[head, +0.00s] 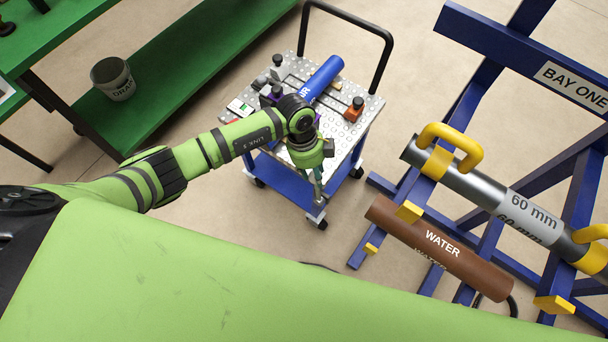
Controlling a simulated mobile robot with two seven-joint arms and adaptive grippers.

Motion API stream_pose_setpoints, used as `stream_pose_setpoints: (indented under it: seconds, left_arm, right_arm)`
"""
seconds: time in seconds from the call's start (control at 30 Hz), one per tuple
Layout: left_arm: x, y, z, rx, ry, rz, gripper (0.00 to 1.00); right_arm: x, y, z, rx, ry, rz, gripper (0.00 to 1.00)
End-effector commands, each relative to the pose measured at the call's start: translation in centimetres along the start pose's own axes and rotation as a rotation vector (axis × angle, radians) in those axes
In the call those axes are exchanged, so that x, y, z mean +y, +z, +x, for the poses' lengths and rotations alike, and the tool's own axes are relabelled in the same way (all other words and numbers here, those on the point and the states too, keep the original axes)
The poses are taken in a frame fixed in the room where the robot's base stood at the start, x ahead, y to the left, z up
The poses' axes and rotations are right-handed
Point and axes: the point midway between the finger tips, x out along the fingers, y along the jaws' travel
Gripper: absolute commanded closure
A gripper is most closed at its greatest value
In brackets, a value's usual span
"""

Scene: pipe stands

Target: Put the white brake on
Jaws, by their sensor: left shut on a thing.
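A trolley with a perforated grey top (352,128) and a blue frame on casters stands at the upper middle. My left gripper (318,188) points down at the trolley's near corner, beside its near side. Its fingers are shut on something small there. They and the wrist hide most of it, so I cannot tell whether it is the white brake. A caster (317,221) shows just below the gripper. I cannot make out a white brake clearly. My right gripper is not in view.
A blue pipe (325,75) and several clamps with black knobs are on the trolley top, which has a black handle (391,38). A blue rack (500,45) at right holds a grey pipe (479,187) and a brown pipe (408,231). Green shelving (190,62) stands left.

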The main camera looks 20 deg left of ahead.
Motion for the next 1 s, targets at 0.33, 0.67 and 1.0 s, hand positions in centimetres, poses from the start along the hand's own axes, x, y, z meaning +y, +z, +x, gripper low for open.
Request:
stream_pose_setpoints:
  seconds: [0.33, 0.67, 1.0]
  left_arm:
    - [0.0, -2.7, 0.6, 0.005, 0.0, 0.002, 0.75]
    - [0.0, -4.5, 1.1, 0.004, 0.0, 0.001, 0.75]
    - [0.0, -4.7, 1.1, 0.005, -0.001, 0.002, 0.75]
  right_arm:
    - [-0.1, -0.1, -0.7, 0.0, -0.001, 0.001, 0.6]
    - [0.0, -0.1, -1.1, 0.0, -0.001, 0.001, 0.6]
    - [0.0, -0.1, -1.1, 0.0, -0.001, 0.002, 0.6]
